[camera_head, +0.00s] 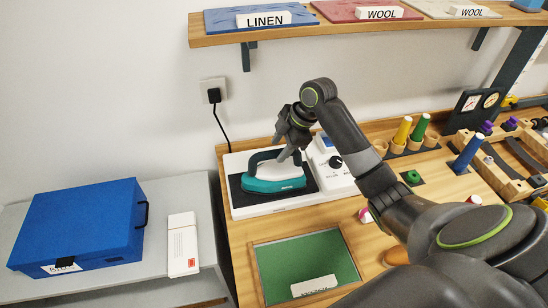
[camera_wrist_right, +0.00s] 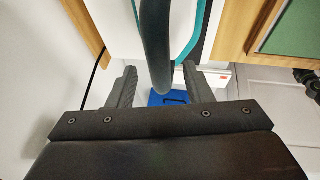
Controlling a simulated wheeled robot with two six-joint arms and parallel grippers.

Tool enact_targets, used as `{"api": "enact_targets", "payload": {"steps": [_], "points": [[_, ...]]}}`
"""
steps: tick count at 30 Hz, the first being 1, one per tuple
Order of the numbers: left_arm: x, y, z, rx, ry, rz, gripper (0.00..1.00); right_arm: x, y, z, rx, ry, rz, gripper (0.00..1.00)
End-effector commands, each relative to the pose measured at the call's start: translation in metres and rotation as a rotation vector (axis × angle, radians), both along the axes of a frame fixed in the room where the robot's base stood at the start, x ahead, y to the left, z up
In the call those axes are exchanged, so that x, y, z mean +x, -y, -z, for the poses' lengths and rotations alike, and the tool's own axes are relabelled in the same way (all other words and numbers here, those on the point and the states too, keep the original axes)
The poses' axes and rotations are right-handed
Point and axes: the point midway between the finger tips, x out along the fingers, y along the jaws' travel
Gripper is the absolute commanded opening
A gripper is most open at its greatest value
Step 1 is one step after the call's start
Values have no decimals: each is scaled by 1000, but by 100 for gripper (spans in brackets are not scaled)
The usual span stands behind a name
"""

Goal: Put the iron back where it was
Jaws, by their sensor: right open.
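The teal iron (camera_head: 276,184) with its dark handle (camera_head: 262,158) rests flat on the black pad (camera_head: 236,200) of a white press-like device on the wooden counter. My right gripper (camera_head: 285,150) is at the handle from above and behind, with its fingers apart. In the right wrist view the dark handle (camera_wrist_right: 155,45) runs between the two open fingers (camera_wrist_right: 160,85), not clamped. Part of the iron's teal body (camera_wrist_right: 201,28) shows beside it. My left gripper is not in view.
Right of the iron is a white unit with a black knob (camera_head: 335,162). A green-bottomed tray (camera_head: 300,262) lies in front. A blue case (camera_head: 80,225) and white box (camera_head: 182,245) stand on the lower left surface. Colored cylinders (camera_head: 402,130) and a wooden rack are at right. A swatch shelf (camera_head: 350,26) hangs above.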

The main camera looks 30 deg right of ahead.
Motion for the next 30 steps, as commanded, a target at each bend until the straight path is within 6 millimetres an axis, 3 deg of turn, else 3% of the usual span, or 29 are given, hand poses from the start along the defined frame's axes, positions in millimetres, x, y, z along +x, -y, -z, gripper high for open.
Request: {"api": "enact_targets", "payload": {"steps": [6, 12, 30], "points": [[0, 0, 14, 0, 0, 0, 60, -11, 15, -37, -5, 2, 0, 46], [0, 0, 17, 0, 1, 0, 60, -17, 21, -56, 0, 0, 1, 46], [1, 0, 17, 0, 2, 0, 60, -18, 21, -60, 2, -1, 1, 46]]}}
